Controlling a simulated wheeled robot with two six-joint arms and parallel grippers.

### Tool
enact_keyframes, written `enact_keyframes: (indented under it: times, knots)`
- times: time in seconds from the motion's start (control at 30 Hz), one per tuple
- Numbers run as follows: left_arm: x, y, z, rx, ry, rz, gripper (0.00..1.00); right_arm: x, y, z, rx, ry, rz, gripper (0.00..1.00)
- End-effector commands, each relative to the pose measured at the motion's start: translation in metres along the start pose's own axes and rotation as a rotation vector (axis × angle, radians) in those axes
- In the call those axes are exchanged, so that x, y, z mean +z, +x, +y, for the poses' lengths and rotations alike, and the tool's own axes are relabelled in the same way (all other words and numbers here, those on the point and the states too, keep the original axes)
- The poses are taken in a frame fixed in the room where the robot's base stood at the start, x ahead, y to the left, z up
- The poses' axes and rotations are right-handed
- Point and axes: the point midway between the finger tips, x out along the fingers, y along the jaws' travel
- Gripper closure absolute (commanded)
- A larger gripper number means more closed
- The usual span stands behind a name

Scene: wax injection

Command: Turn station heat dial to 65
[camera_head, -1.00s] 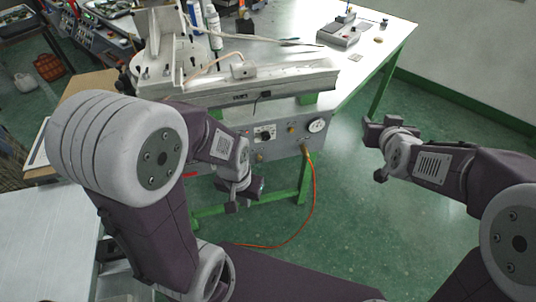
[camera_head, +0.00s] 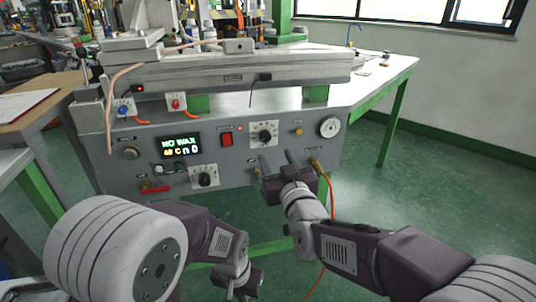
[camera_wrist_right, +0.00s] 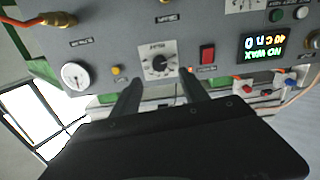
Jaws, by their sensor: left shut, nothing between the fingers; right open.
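The station (camera_head: 225,150) has a grey front panel with two black dials on white scale plates. The upper dial (camera_head: 264,134) is right of a red switch, and the lower dial (camera_head: 205,180) is below the display. Their labels are too small to tell which is the heat dial. The lit display (camera_head: 181,146) reads "NO WAX" and about 40 C. My right gripper (camera_head: 278,160) is open and empty, just below the upper dial. In the right wrist view, the upper dial (camera_wrist_right: 158,63) shows upside down between the fingertips, apart from them. My left gripper (camera_head: 237,281) is shut and empty, low in front.
A red switch (camera_head: 227,140) and a round gauge (camera_head: 330,127) flank the upper dial. An orange hose (camera_head: 331,195) hangs from a brass fitting beside my right gripper. Blue (camera_head: 123,110) and red knobs (camera_head: 175,103) sit higher left. Green floor is open at right.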

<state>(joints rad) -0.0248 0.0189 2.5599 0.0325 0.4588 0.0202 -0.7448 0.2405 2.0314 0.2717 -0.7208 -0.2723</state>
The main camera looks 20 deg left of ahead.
Motion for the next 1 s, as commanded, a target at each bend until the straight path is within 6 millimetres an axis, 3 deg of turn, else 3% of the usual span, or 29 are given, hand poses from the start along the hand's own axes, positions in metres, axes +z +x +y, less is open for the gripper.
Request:
enact_keyframes:
  times: [0.5,0.87,1.0]
  knots:
    - [0.002,0.023,-0.001,0.0,0.0,0.0,1.0,0.001,0.083,0.001,0.002,0.0,0.0,0.48]
    - [0.003,0.023,-0.001,0.0,0.0,0.0,1.0,-0.001,0.09,0.001,0.002,0.0,-0.001,0.48]
    - [0.003,0.023,-0.001,0.0,0.0,0.0,1.0,-0.001,0.089,0.001,0.002,0.0,-0.001,0.84]
